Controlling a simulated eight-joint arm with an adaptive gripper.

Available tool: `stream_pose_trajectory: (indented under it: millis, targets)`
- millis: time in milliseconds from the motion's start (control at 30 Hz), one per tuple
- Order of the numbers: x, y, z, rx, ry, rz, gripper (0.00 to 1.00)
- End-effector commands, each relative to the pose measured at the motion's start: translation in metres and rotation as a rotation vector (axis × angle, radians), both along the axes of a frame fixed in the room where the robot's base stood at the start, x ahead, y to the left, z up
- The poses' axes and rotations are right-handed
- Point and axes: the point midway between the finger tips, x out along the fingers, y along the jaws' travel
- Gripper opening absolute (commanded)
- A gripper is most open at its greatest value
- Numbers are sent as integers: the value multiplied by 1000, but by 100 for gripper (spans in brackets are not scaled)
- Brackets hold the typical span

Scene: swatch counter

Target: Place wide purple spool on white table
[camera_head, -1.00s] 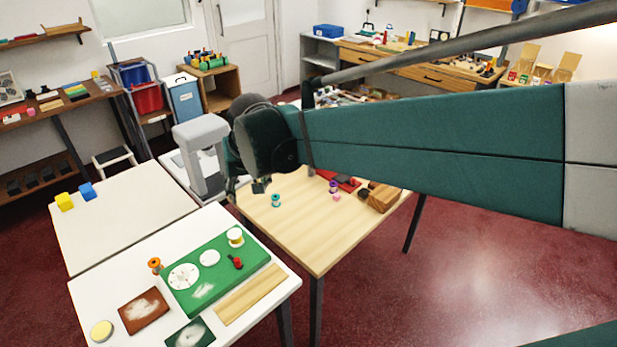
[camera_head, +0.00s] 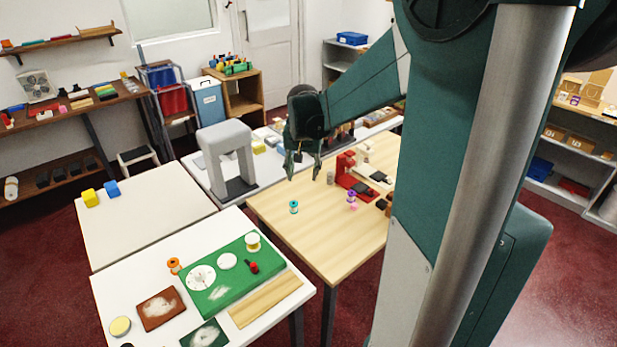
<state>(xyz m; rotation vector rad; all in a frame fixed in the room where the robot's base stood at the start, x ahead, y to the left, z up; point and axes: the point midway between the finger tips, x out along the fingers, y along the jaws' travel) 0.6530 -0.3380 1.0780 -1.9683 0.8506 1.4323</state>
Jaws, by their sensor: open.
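A small purple spool (camera_head: 351,194) stands on the light wooden table (camera_head: 325,240), right beside a pink item (camera_head: 353,206); at this size I cannot judge how wide the spool is. My gripper (camera_head: 303,176) is open and empty, fingers pointing down, above the far left part of the wooden table. It is to the left of the purple spool and apart from it. A teal spool (camera_head: 294,207) stands below it, nearer the front. The white table (camera_head: 222,234) is at the front left.
The white table carries a green board (camera_head: 232,288), an orange spool (camera_head: 174,265) and several plates. A paler table (camera_head: 148,220) with yellow (camera_head: 91,197) and blue blocks (camera_head: 112,188) adjoins it. A grey arch (camera_head: 226,155) stands behind. A red item (camera_head: 345,168) is right of my gripper.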

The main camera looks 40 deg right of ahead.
Motion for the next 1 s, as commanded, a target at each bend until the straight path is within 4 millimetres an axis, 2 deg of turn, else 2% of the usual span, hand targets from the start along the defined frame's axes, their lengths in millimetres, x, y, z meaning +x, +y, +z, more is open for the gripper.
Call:
stream_pose_trajectory:
  millis: [33,500,1000]
  targets:
    - [3,-13,-4,5,6,-23,41]
    - [13,-115,-58,50,60,-219,41]
    - [0,-221,-132,98,114,-425,41]
